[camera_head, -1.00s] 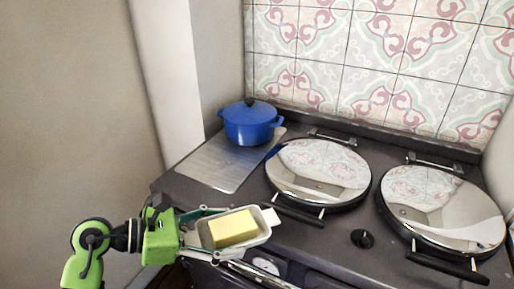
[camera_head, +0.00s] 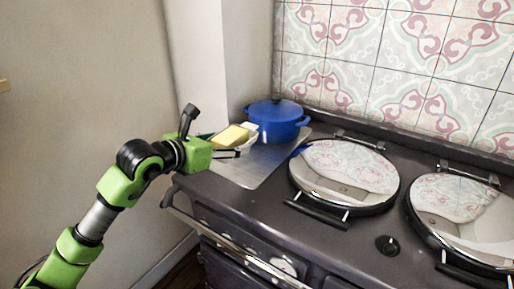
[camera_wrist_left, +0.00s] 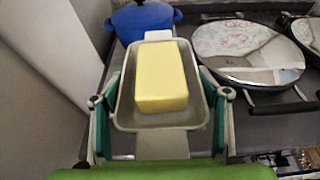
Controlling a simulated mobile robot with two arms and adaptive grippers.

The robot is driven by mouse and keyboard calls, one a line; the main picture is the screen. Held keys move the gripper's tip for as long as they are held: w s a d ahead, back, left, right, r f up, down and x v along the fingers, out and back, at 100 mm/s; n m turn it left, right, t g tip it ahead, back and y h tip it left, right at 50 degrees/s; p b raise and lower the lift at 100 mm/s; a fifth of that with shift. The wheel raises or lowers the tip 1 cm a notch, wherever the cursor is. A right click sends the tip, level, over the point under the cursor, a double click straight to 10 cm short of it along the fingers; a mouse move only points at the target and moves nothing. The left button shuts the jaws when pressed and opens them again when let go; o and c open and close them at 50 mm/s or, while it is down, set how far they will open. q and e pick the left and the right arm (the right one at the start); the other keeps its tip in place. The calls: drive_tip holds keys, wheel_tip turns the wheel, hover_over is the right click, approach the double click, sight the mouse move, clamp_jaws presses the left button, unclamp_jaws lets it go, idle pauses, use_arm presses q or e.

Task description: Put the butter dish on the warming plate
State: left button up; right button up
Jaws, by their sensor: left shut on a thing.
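The butter dish is a pale rectangular dish with end tabs and a yellow block of butter in it. My left gripper (camera_head: 228,145) is shut on the butter dish (camera_head: 246,133), over the near-left part of the warming plate. In the left wrist view the fingers (camera_wrist_left: 160,118) grip both long sides of the dish (camera_wrist_left: 127,110), which looks about level. The warming plate (camera_head: 243,176) is a flat silvery rectangle at the left of the stove top. I cannot tell whether the dish touches it. My right gripper is not in view.
A blue lidded pot (camera_head: 277,121) stands at the back of the warming plate, just behind the dish, and also shows in the left wrist view (camera_wrist_left: 145,22). Two round shiny lids (camera_head: 345,170) cover hobs to the right. A wall corner is close on the left.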

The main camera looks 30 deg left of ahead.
use_arm(q)
drive_tip(key=w+a+f+p, duration=0.3)
drive_tip(key=w+f, duration=0.1)
drive_tip(key=w, duration=0.5)
hover_over(241, 160)
drive_tip(key=f, duration=0.4)
drive_tip(key=shift+s+d+f, duration=0.15)
drive_tip(key=shift+s+f, duration=0.1)
drive_tip(key=shift+s, duration=0.15)
drive_tip(key=shift+w+f, duration=0.45)
drive_tip(key=shift+f, duration=0.25)
wheel_tip(241, 160, down, 2)
drive_tip(key=shift+f+p, duration=0.15)
drive_tip(key=shift+p, duration=0.3)
drive_tip(key=shift+f, duration=0.25)
